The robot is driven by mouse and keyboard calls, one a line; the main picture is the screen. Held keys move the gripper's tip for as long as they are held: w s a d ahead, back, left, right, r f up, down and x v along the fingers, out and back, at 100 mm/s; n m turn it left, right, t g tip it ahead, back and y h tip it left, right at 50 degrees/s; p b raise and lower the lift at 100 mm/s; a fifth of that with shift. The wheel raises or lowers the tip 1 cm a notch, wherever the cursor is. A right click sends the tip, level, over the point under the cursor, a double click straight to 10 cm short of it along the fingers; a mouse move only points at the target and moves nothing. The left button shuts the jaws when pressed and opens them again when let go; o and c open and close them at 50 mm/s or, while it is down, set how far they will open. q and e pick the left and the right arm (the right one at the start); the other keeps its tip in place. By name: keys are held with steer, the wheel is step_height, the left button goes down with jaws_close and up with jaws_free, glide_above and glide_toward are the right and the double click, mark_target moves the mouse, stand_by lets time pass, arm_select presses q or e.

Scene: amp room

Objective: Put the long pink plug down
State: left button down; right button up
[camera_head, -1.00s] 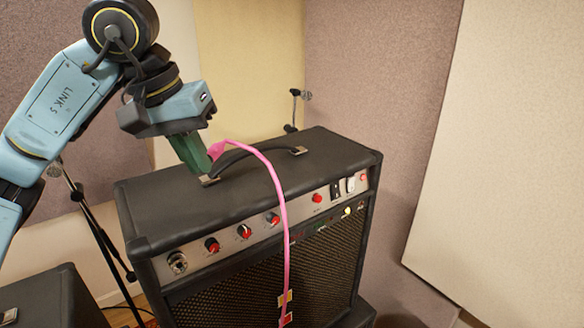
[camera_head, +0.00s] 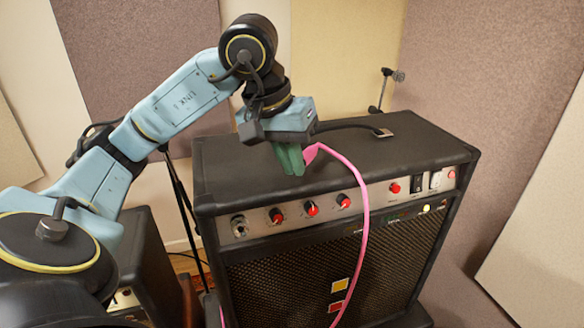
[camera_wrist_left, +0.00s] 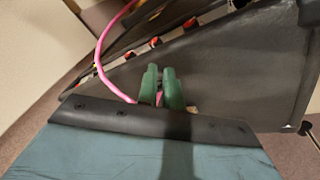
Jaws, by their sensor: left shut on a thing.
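My left gripper (camera_head: 291,160) has green fingers and is shut on the long pink plug (camera_head: 311,153). It is over the top of the black amp (camera_head: 240,170), near the front edge and the handle. The plug's pink cable (camera_head: 364,215) arches to the right and hangs down in front of the amp's grille. In the left wrist view, the green fingers (camera_wrist_left: 162,88) point at the amp top (camera_wrist_left: 230,75), with a bit of pink showing between them and the cable (camera_wrist_left: 101,62) curving up to the left. I cannot tell whether the plug touches the amp top. My right gripper is not in view.
The amp's front panel has red knobs (camera_head: 311,208), a jack socket (camera_head: 239,227) and switches (camera_head: 418,184). A black carry handle (camera_head: 350,123) crosses the top. A second dark cabinet (camera_head: 150,255) stands at the left. The amp's right top is clear.

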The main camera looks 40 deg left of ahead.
arm_select(q)
steer(key=shift+f, duration=0.7)
